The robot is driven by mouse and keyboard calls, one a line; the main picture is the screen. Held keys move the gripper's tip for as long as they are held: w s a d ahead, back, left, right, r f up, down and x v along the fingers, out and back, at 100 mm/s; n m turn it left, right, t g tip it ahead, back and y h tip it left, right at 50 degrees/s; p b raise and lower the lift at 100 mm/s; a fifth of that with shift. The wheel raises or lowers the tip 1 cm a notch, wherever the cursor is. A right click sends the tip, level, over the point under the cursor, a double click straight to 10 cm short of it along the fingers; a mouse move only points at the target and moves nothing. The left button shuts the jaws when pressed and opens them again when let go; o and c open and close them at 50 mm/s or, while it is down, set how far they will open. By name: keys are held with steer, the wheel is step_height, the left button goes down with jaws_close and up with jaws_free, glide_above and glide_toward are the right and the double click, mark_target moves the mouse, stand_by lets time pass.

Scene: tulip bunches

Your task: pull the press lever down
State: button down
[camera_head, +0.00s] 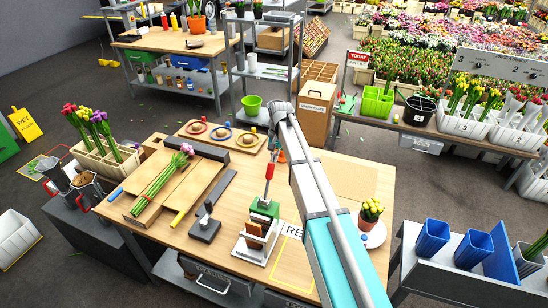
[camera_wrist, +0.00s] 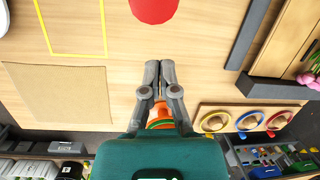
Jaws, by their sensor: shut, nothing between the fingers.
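The press (camera_head: 264,208) stands on the wooden workbench, with a green head on a light base and brown blocks in it. Its lever (camera_head: 269,171) sticks up steeply and ends in a red grip. In the wrist view a round red end, apparently the lever's grip (camera_wrist: 154,9), is cut by the top edge. My gripper (camera_wrist: 160,66) is shut and empty, with its fingertips below that red end in the picture and apart from it. In the head view my arm hides most of my gripper.
A small black-based tool (camera_head: 205,225) stands left of the press. Pink tulips (camera_head: 160,177) lie on a wooden tray. Three colored rings sit on a board (camera_wrist: 245,107). A potted plant (camera_head: 371,211) stands at the right.

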mark_target(273, 165)
steer(key=shift+s+a+f, duration=0.1)
steer(key=shift+s+a, duration=0.05)
steer(key=shift+s, duration=0.5)
steer(key=shift+s+a+f, duration=0.1)
steer(key=shift+s+a, duration=0.05)
steer(key=shift+s, duration=0.5)
steer(key=shift+s+a+f, duration=0.1)
steer(key=shift+s+a, duration=0.05)
steer(key=shift+s, duration=0.5)
steer(key=shift+s+d+r, duration=0.1)
steer(key=shift+d, duration=0.15)
